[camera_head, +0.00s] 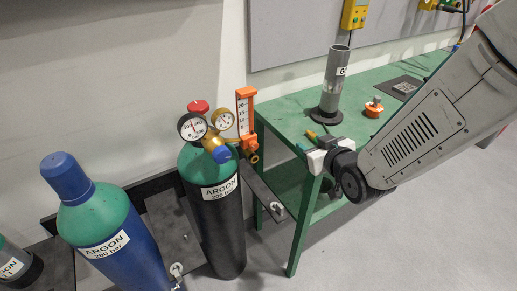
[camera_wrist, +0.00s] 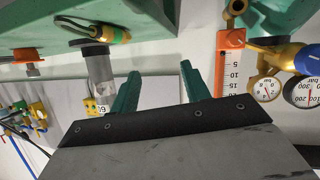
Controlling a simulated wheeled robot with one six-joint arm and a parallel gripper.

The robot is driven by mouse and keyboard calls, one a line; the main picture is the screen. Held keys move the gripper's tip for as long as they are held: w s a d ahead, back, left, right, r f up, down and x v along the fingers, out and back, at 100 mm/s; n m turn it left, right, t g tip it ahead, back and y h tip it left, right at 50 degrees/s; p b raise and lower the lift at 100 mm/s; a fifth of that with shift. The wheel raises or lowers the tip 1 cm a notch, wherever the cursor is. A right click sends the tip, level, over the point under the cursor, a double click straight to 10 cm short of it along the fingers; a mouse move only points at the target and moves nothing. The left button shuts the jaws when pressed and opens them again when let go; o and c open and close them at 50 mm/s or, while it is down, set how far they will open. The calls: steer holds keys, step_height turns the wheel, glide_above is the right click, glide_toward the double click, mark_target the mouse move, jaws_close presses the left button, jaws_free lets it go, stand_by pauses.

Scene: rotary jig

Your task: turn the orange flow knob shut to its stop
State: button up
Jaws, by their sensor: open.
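The flowmeter (camera_head: 245,112) is an upright orange frame with a white scale, beside the brass regulator (camera_head: 218,140) on the middle argon cylinder (camera_head: 214,210). An orange part (camera_head: 250,142) shows at the flowmeter's lower end; I cannot clearly tell the knob's outline or how far it is turned. In the wrist view the scene is upside down, with the flowmeter's orange lower block (camera_wrist: 231,39) right of my fingers. My gripper (camera_wrist: 158,76) is open and empty, its green fingers apart. In the head view my gripper (camera_head: 306,150) is right of the flowmeter, by the bench corner, touching nothing visible.
The green bench (camera_head: 290,112) carries a grey tube (camera_head: 336,80) and a small orange-based part (camera_head: 374,107). A brass-tipped fitting (camera_wrist: 105,32) lies near the bench corner. The pressure gauges (camera_head: 192,126) crowd the flowmeter's left. A blue cylinder (camera_head: 130,250) stands at front left.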

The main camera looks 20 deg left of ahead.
mark_target(255, 147)
steer(key=s+a+f+n+y, duration=0.3)
steer(key=s+a+f+y, duration=0.25)
steer(key=a, duration=0.45)
steer(key=x, duration=0.4)
steer(key=r+x, duration=0.1)
steer(key=x, duration=0.1)
steer(key=shift+w+a, duration=0.2)
steer(key=shift+w, duration=0.05)
steer(key=c, duration=1)
